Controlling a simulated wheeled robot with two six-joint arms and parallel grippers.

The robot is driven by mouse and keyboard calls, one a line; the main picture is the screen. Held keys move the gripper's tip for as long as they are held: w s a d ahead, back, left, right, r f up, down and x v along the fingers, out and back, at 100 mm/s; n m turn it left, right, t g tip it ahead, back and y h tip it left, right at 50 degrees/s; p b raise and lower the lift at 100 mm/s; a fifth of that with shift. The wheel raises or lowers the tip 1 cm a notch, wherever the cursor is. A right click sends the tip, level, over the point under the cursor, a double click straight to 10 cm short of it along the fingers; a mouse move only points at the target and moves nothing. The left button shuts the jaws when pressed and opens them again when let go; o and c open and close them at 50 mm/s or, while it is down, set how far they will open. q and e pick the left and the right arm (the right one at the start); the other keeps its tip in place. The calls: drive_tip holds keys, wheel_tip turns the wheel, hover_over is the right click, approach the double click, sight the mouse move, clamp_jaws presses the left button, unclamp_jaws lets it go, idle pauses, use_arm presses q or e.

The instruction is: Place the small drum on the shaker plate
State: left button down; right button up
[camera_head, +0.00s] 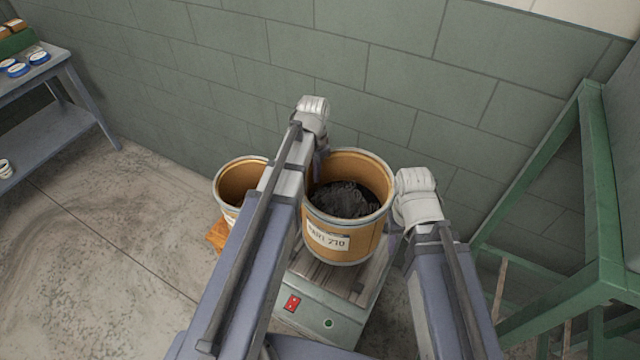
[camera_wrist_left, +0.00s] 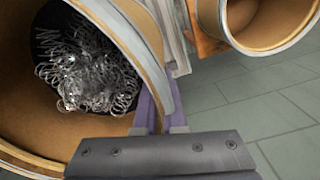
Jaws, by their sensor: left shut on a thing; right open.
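A tan drum (camera_head: 345,238) with a pale rim and a white label stands upright over the shaker plate (camera_head: 345,281). Dark coiled springs fill its lower part, and they show in the left wrist view (camera_wrist_left: 85,70). I cannot tell whether its base touches the plate. My left gripper (camera_head: 319,163) is shut on this drum's wall at its left side; the fingers show in the left wrist view (camera_wrist_left: 155,118). My right gripper (camera_head: 403,228) is by the drum's right side, apparently holding nothing; its fingers are mostly hidden.
A second tan drum (camera_head: 229,184), looking empty, stands close on the left on an orange wooden base (camera_head: 217,235). The shaker's front has a red switch (camera_head: 292,303). A green frame (camera_head: 590,190) stands right, a grey bench (camera_head: 50,107) far left. Open floor lies left.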

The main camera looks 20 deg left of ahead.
sight(315, 190)
use_arm(q)
wheel_tip(315, 190, down, 4)
drive_tip(key=b, duration=0.3)
wheel_tip(315, 190, down, 4)
drive_tip(key=b, duration=0.3)
drive_tip(key=shift+r+b, duration=0.1)
drive_tip(key=shift+b, duration=0.3)
drive_tip(key=c, duration=1.5)
unclamp_jaws()
drive_tip(key=shift+f, duration=0.2)
drive_tip(key=o, duration=0.5)
drive_tip(key=shift+r, duration=0.1)
drive_tip(key=shift+r, duration=0.1)
wheel_tip(315, 190, up, 12)
drive_tip(key=p, duration=1.2)
